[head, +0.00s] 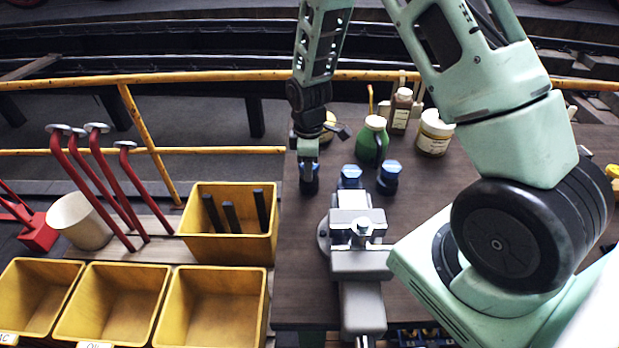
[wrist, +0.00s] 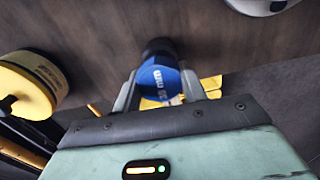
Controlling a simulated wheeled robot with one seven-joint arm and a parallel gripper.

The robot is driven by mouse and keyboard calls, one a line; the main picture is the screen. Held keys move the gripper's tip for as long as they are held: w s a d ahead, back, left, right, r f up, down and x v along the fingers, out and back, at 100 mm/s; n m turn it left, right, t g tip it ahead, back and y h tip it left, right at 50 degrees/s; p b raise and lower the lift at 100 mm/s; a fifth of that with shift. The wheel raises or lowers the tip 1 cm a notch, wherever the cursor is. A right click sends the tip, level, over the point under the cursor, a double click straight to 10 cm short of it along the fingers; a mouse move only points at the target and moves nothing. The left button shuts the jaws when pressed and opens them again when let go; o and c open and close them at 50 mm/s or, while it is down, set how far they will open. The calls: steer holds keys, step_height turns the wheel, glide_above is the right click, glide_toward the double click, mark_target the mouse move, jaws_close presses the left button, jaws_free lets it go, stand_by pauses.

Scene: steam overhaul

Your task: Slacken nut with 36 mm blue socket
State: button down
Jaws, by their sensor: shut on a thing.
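My gripper (head: 308,152) points down at the left side of the bench and is shut on a blue socket (head: 309,180). In the wrist view the socket (wrist: 158,82) sits between the two fingers of my gripper (wrist: 160,90); it has a blue body, a black end and white lettering too small to read surely. Two more blue-topped sockets stand to the right, one behind the vise (head: 351,172) and one further right (head: 388,175). The grey vise (head: 361,264) stands at the front of the bench. A bright metal piece, possibly the nut (head: 362,229), shows at its jaws.
Yellow bins (head: 210,305) and a yellow box with dark bars (head: 230,248) lie left of the bench (head: 300,270). Yellow railing (head: 220,76) runs behind.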

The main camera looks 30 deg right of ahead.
steer(key=shift+r+p, duration=1.75)
steer(key=shift+r, duration=0.85)
